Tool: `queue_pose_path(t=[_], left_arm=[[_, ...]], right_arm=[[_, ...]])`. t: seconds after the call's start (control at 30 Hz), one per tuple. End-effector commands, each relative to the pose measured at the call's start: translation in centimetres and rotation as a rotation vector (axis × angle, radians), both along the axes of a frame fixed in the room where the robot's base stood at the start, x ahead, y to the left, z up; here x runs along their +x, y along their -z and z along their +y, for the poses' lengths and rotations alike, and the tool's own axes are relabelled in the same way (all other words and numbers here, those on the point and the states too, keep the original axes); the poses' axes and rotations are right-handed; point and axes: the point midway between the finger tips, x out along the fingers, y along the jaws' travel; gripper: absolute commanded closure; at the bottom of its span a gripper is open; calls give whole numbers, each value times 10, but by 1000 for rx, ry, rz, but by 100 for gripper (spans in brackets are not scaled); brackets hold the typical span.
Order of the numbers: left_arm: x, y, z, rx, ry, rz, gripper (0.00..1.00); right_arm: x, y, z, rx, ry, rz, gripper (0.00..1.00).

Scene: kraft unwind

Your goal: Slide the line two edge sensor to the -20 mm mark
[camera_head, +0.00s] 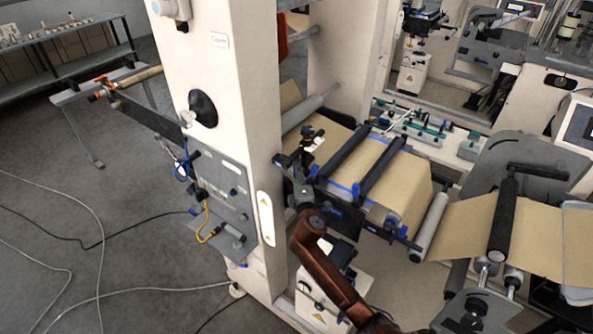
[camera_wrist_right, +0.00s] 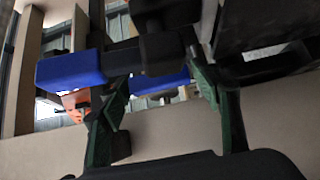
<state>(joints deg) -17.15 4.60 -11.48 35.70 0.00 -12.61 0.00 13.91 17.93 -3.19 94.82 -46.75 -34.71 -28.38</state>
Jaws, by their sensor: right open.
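My right arm, copper-brown, reaches up from the bottom of the head view. Its gripper (camera_head: 302,193) is small and partly hidden there, at the near left end of the web-guide frame. In the right wrist view the green fingers of my right gripper (camera_wrist_right: 155,88) stand apart. A dark block (camera_wrist_right: 162,50) and a blue block (camera_wrist_right: 70,69) on a dark bar lie beyond and across the finger gap. I cannot tell whether the fingers touch them. A small black device on a bracket (camera_head: 312,138), possibly an edge sensor, stands at the web's left edge. No scale marks are readable. My left gripper is out of view.
A tall cream machine column (camera_head: 235,110) stands close left of my right arm. Kraft web (camera_head: 400,180) runs under two black bars (camera_head: 345,150) with blue end parts. A grey roller (camera_head: 428,228) is to the right. Cables (camera_head: 85,210) lie on the floor at left.

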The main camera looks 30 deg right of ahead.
Motion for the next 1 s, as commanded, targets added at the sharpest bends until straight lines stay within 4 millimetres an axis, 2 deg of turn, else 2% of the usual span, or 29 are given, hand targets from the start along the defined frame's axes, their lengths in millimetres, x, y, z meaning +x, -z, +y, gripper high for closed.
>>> queue_pose_path(t=[0.13, 0.43, 1.0], left_arm=[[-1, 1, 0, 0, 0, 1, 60], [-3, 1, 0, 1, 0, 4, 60], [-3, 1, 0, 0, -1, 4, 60]], right_arm=[[10, 0, -4, 0, 0, 0, 42], [11, 0, -5, 0, 0, 1, 43], [11, 1, -5, 0, 0, 1, 82]])
